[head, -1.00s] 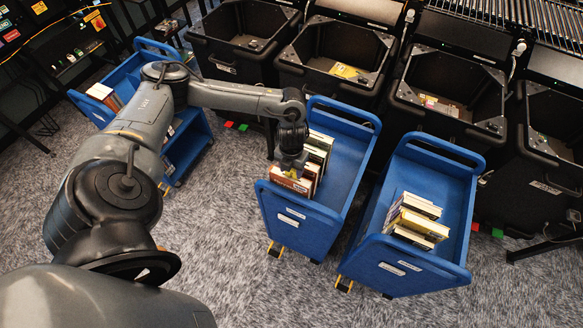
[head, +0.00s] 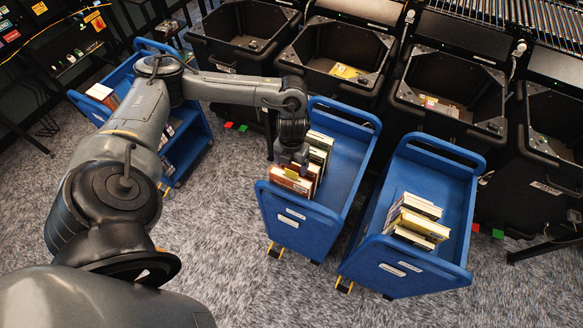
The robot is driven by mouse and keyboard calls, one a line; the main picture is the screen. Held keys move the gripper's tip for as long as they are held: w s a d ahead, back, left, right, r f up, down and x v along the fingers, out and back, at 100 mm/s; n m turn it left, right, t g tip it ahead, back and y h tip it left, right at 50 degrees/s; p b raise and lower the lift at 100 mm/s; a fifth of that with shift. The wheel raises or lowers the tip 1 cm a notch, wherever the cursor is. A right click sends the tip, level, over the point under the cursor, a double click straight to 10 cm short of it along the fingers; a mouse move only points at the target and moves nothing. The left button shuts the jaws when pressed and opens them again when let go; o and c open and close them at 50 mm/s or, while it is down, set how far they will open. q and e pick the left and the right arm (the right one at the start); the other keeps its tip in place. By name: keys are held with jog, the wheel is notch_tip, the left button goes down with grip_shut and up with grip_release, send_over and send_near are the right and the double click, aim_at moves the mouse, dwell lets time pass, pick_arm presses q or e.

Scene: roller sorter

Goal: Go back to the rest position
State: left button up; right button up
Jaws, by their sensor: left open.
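My left gripper (head: 291,160) is open and points down just above the books (head: 293,181) at the near end of the middle blue cart (head: 350,172). I cannot tell whether its fingertips touch the books. My left arm (head: 134,118) reaches in from the lower left and bends over toward this cart. The books stand upright in a row, with an orange-red one at the near end. My right gripper is not in view.
A blue cart (head: 445,185) on the right holds a pile of books (head: 416,219). Another blue cart (head: 190,150) stands behind my arm. Black bins (head: 335,55) line the back, some with books inside. Grey carpet (head: 235,225) is clear in front of the carts.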

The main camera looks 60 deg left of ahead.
pick_arm(q)
notch_tip(320, 180, up, 16)
jog(key=p, duration=1.1)
jog(key=shift+p, duration=0.4)
jog(key=shift+s, duration=0.1)
